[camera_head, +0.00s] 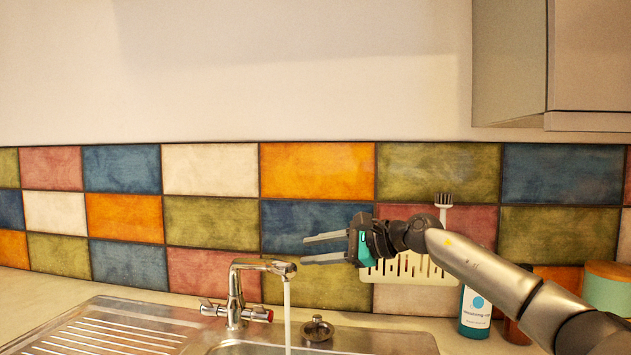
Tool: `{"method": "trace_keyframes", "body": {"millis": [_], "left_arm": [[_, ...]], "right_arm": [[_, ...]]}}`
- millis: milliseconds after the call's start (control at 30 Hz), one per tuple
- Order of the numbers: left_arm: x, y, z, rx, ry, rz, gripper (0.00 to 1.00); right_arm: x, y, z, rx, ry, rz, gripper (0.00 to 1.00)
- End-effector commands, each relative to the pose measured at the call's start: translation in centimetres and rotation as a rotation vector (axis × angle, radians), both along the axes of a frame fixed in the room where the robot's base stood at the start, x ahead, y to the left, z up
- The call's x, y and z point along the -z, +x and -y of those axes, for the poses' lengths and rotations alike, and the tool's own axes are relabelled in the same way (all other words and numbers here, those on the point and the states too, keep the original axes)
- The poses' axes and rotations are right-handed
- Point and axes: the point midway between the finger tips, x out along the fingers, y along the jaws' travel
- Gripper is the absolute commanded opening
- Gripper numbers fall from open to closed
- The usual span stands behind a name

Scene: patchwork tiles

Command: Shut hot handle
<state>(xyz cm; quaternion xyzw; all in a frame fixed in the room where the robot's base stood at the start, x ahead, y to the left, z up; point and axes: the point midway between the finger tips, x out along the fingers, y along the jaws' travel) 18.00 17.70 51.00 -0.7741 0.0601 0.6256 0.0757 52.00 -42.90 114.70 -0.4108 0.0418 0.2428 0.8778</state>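A chrome tap (236,290) stands behind the sink, and a stream of water (287,315) runs from its spout. The hot handle (262,314), marked red, sits on the right side of the tap's base. The handle on the left side (208,308) also has a coloured marking. My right gripper (306,249) is open and empty, with its two fingers apart and pointing left. It appears above and to the right of the spout, apart from the tap. My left gripper is not in view.
A metal sink (385,341) with a ridged drainboard (110,336) lies below. A drain plug (317,328), a white rack (410,270) with a brush (443,205), a blue bottle (474,312) and a green canister (608,292) are to the right. A cabinet (590,60) hangs upper right.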

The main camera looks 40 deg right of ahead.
Motion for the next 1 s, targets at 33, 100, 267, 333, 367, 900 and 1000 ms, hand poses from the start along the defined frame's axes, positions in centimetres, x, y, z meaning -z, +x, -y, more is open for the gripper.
{"method": "trace_keyframes", "body": {"millis": [33,100,267,333,367,900,1000], "left_arm": [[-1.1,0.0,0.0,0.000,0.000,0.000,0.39],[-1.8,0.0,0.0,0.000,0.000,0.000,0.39],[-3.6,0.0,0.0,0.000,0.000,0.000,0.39],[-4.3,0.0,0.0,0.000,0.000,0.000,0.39],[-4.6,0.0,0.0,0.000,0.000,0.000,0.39],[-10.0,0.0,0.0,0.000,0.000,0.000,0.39],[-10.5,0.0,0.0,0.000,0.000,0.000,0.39]], "right_arm": [[-1.1,0.0,0.0,0.000,0.000,0.000,0.39],[-1.8,0.0,0.0,0.000,0.000,0.000,0.39],[-3.6,0.0,0.0,0.000,0.000,0.000,0.39],[-4.3,0.0,0.0,0.000,0.000,0.000,0.39],[-4.6,0.0,0.0,0.000,0.000,0.000,0.39],[-10.0,0.0,0.0,0.000,0.000,0.000,0.39],[-10.5,0.0,0.0,0.000,0.000,0.000,0.39]]}}
